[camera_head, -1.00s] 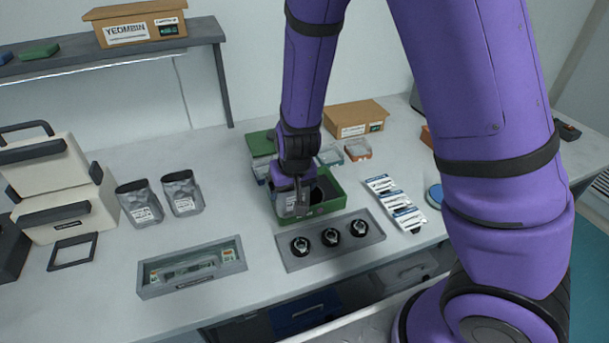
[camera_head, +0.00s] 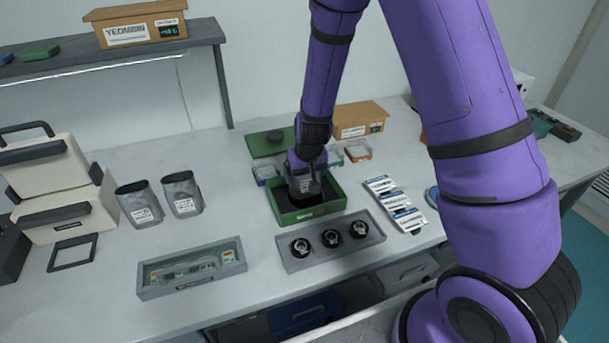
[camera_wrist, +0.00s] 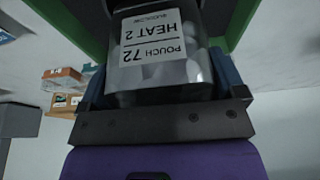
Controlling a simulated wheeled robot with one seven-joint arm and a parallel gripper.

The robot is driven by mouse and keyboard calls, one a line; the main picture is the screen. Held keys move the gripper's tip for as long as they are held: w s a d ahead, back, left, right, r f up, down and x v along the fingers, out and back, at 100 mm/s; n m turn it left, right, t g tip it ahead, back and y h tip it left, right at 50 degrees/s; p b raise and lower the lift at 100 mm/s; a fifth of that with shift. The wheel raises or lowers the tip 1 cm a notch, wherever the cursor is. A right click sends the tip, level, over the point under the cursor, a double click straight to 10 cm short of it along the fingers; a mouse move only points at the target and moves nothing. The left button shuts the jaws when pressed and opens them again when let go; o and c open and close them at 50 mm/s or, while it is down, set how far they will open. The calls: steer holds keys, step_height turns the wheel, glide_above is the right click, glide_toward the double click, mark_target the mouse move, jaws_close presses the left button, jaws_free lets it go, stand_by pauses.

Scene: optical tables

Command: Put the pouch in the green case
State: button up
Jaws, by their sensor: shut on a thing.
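The pouch (camera_wrist: 160,55) is grey with a white label reading "POUCH 72 HEAT 2", filling the upper middle of the wrist view. It also shows in the head view (camera_head: 304,186), over the green case. My gripper (camera_head: 307,172) is shut on the pouch and points down into the case. The green case (camera_head: 291,218) is an open box with a dark inside, and its walls flank the pouch in the wrist view (camera_wrist: 243,18). I cannot tell whether the pouch touches the case floor. The case's green lid (camera_head: 268,146) stands open behind.
Two more grey pouches (camera_head: 141,204) (camera_head: 182,194) stand to the left. A grey tray with round black parts (camera_head: 332,255) lies just in front of the case. White packets (camera_head: 395,203) lie right, and a cardboard box (camera_head: 360,121) stands behind.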

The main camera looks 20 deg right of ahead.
steer(key=shift+f, duration=0.55)
steer(key=shift+f, duration=0.1)
steer(key=o, duration=1.1)
steer(key=v, duration=1.2)
steer(key=shift+r, duration=0.2)
